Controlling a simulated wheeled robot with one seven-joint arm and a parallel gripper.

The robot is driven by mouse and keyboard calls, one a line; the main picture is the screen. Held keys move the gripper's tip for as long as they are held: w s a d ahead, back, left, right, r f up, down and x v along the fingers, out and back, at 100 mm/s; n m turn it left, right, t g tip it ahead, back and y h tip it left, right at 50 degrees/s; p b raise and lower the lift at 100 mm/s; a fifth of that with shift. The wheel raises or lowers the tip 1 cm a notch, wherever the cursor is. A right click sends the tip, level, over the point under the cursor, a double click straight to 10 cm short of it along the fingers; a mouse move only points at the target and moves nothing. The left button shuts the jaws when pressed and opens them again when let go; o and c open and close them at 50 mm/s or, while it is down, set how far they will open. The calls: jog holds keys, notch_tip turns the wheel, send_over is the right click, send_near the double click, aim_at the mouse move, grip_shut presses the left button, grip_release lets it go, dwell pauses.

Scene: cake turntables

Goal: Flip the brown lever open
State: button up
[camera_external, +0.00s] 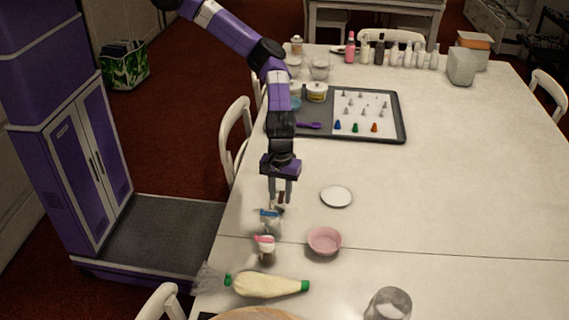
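My gripper (281,192) points down over the left side of the white table. Its two fingers look apart. A small brown piece (282,197), perhaps the brown lever, shows between or just behind the fingertips. It is too small to tell its position or whether the fingers touch it. Just below the gripper in the picture is a small clear and blue item (270,215), possibly what the brown piece belongs to. A small container with a pink and white top (265,243) stands in front of it.
A white disc (336,196) and a pink bowl (324,240) lie to the right. A filled piping bag (270,285) and a glass jar (388,304) are nearer the camera. A dark tray (400,128) with nozzles lies behind. The table's right side is clear.

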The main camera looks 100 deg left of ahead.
grip_shut()
jog(key=shift+w+n, duration=0.25)
jog(key=shift+n, duration=0.35)
jog(key=shift+o, duration=0.2)
grip_release()
jog(key=shift+r, duration=0.1)
